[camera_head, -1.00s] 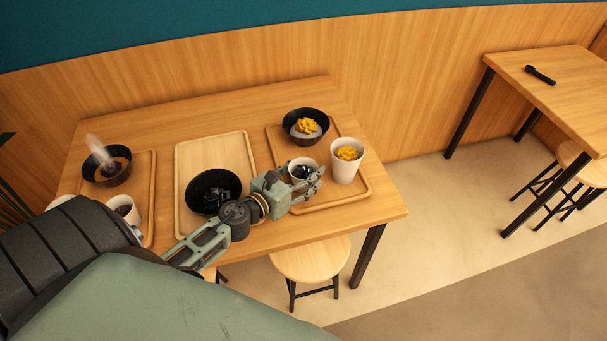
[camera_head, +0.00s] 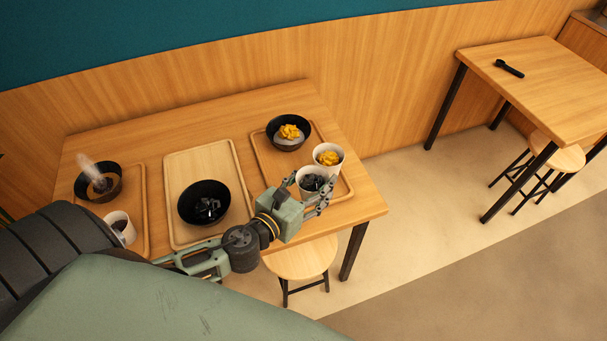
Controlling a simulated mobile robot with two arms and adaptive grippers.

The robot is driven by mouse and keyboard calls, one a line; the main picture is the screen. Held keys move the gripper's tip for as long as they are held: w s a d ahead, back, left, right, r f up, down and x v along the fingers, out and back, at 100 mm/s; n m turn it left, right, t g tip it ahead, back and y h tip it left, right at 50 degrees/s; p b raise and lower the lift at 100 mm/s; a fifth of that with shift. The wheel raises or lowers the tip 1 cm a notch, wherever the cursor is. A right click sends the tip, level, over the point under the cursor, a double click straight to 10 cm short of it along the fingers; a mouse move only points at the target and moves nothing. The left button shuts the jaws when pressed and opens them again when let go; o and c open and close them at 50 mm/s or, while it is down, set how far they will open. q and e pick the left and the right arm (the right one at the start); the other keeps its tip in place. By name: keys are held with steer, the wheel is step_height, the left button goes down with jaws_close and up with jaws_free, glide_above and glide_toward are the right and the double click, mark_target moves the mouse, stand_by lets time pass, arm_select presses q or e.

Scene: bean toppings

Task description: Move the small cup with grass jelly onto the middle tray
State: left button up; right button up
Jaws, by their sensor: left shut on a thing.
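The small white cup with dark grass jelly (camera_head: 312,183) is at the front of the right tray (camera_head: 264,158), beside another white cup with yellow topping. My left gripper (camera_head: 316,195) is shut on this grass jelly cup, its fingers around the side; I cannot tell clearly whether the cup is clear of the tray. The middle tray (camera_head: 176,163) is light wood and lies to the left. A black bowl with grass jelly (camera_head: 203,204) stands on it. My right gripper is not in view.
A white cup with yellow topping (camera_head: 329,157) touches or nearly touches the held cup. A black bowl with yellow topping (camera_head: 289,132) stands behind. The left tray (camera_head: 136,174) holds a steaming dark bowl (camera_head: 99,184) and a white cup (camera_head: 121,226). The middle tray's back is clear.

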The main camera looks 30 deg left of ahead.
mark_target(314, 177)
arm_select(q)
steer(key=shift+s+d+r, duration=0.1)
steer(key=shift+d+r, duration=0.05)
steer(key=shift+d, duration=0.1)
step_height(314, 177, up, 3)
steer(key=p, duration=0.3)
steer(key=shift+f, duration=0.2)
